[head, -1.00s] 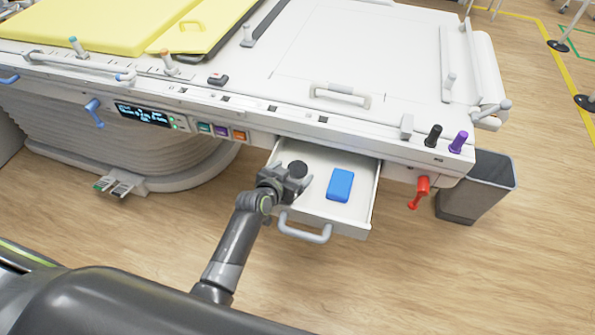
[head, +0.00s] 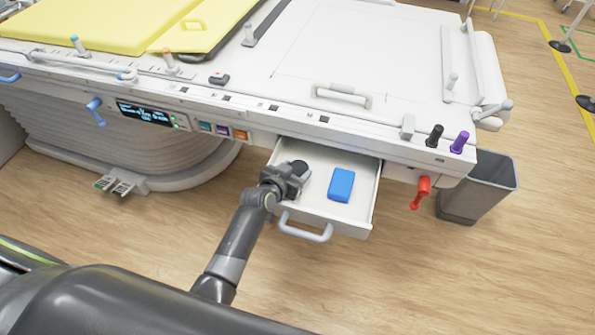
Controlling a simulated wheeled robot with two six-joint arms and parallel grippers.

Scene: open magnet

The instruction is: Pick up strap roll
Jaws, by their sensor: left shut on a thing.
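The strap roll (head: 300,167) is a small dark round piece at the left side of the open drawer (head: 331,216). My left gripper (head: 295,176) reaches into the drawer from the front left and is shut on the strap roll. The gripper's body hides part of the roll, and I cannot tell whether the roll touches the drawer floor. My right gripper is out of view.
A blue block (head: 341,185) lies in the drawer, right of the gripper. The white table edge (head: 330,134) overhangs the drawer's back. The drawer's grey handle (head: 305,231) sticks out in front. A red lever (head: 421,191) and a grey bin (head: 478,187) stand right.

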